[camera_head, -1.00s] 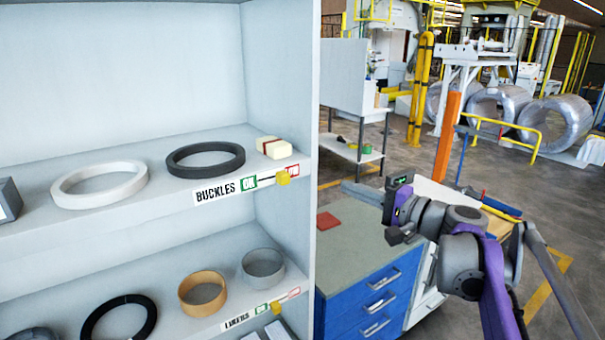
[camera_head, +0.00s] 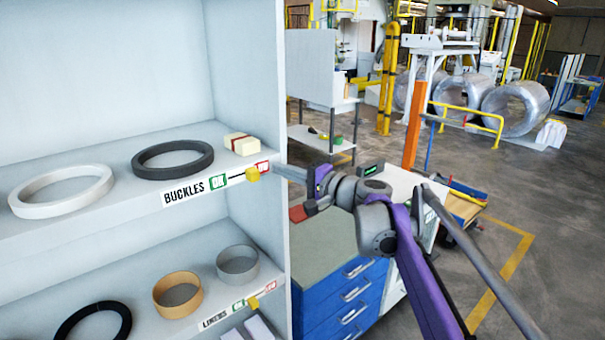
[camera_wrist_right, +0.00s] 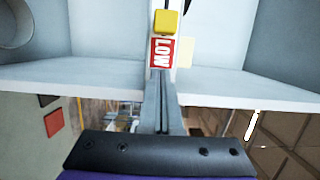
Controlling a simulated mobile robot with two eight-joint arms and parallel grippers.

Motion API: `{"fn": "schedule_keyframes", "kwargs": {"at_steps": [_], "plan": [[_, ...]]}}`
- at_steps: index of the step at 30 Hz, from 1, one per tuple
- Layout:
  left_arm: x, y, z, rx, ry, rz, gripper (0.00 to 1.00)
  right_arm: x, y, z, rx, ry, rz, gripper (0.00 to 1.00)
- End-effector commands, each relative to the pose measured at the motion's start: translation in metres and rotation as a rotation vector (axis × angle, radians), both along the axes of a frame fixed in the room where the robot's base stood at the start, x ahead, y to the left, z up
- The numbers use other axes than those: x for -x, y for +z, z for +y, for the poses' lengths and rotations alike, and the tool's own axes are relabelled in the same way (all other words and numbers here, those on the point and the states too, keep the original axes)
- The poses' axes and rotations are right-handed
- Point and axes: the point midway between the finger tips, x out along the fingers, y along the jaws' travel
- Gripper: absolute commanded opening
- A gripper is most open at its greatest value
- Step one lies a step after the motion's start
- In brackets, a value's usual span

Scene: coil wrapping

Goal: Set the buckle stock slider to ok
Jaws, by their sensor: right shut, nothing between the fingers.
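The buckle stock slider is a yellow knob (camera_head: 252,174) on the upper shelf's front edge, beside a BUCKLES label (camera_head: 185,191). The knob sits at the red LOW mark (camera_head: 264,167), to the right of the green OK mark (camera_head: 218,181). My right gripper (camera_head: 281,172) is shut and empty, its tips just right of the LOW mark. In the right wrist view, the shut fingers (camera_wrist_right: 160,78) point at the LOW mark (camera_wrist_right: 162,53), with the yellow knob (camera_wrist_right: 167,22) beyond it. I cannot tell whether the tips touch the shelf edge. My left gripper is out of view.
The upper shelf holds a white ring (camera_head: 62,190), a dark ring (camera_head: 172,160) and a cream block (camera_head: 241,144). The lower shelf has its own slider knob (camera_head: 253,302) and several rings. A blue drawer cabinet (camera_head: 345,295) stands right of the shelf unit.

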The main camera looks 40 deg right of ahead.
Motion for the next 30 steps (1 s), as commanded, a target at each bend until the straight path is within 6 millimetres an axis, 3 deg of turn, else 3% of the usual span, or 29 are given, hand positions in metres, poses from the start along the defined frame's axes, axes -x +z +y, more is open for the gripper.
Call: {"fn": "schedule_keyframes", "kwargs": {"at_steps": [1,6,22,30], "plan": [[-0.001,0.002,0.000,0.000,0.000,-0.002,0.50,0.002,0.001,0.011,0.000,0.002,-0.001,0.00],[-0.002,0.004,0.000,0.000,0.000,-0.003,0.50,0.002,0.000,0.029,0.000,0.001,0.000,0.00],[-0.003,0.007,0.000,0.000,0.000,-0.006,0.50,0.003,0.000,0.039,0.000,0.001,0.000,0.00],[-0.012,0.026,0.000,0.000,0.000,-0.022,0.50,0.003,0.003,0.078,0.000,0.003,-0.003,0.00]]}}
